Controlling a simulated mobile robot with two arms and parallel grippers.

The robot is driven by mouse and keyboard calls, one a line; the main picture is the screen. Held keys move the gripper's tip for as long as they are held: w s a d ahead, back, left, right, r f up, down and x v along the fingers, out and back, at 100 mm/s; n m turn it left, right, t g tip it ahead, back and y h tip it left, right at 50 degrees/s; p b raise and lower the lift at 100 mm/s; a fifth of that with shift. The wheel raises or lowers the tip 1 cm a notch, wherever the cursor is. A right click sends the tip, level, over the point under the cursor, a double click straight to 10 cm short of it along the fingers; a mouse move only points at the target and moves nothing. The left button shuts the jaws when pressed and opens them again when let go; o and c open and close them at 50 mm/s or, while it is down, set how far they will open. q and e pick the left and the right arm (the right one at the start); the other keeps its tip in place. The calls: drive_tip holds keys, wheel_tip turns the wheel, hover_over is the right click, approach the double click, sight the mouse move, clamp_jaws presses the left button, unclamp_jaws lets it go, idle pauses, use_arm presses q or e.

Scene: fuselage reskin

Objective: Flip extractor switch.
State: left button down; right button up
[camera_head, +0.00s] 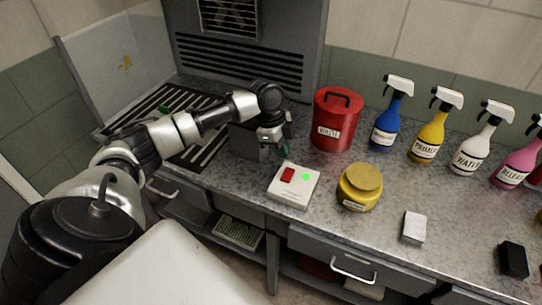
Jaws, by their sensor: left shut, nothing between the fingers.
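The extractor switch is a white box (282,190) lying on the grey counter, with a red button (288,174) on its left and a lit green square (306,177) on its right. My left arm reaches in from the left over the counter. My left gripper (283,151) points down just behind the switch box, with its fingers shut and empty. It looks close to the box's back edge; I cannot tell whether it touches. My right gripper does not show.
A red waste can (337,120) stands right of my left gripper. A yellow jar (359,188) sits right of the switch. Several spray bottles line the back, including a blue one (390,115). A white block (413,228) and black block (513,260) lie in front. A vented extractor unit (245,50) stands behind.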

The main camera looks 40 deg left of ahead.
use_arm(q)
drive_tip(key=b+v, duration=0.1)
drive_tip(key=v, duration=0.4)
drive_tip(key=s+d+f+n+t, duration=0.1)
drive_tip(key=s+d+f+n, duration=0.1)
drive_tip(key=s+d+f, duration=0.55)
drive_tip(key=s+d+f+n, duration=0.3)
drive_tip(key=s+d+f, duration=0.1)
drive_tip(key=d+f, duration=0.5)
drive_tip(key=s+a+f+n+b, duration=0.1)
drive_tip(key=s+a+f+n, duration=0.1)
drive_tip(key=f, duration=0.7)
drive_tip(key=s+a+f+n+t+y+b, duration=0.1)
drive_tip(key=s+a+f+n, duration=0.1)
drive_tip(key=f, duration=0.8)
drive_tip(key=shift+s+a+n+y, duration=0.3)
drive_tip(key=shift+s+a+n, duration=0.1)
drive_tip(key=shift+s+a, duration=0.25)
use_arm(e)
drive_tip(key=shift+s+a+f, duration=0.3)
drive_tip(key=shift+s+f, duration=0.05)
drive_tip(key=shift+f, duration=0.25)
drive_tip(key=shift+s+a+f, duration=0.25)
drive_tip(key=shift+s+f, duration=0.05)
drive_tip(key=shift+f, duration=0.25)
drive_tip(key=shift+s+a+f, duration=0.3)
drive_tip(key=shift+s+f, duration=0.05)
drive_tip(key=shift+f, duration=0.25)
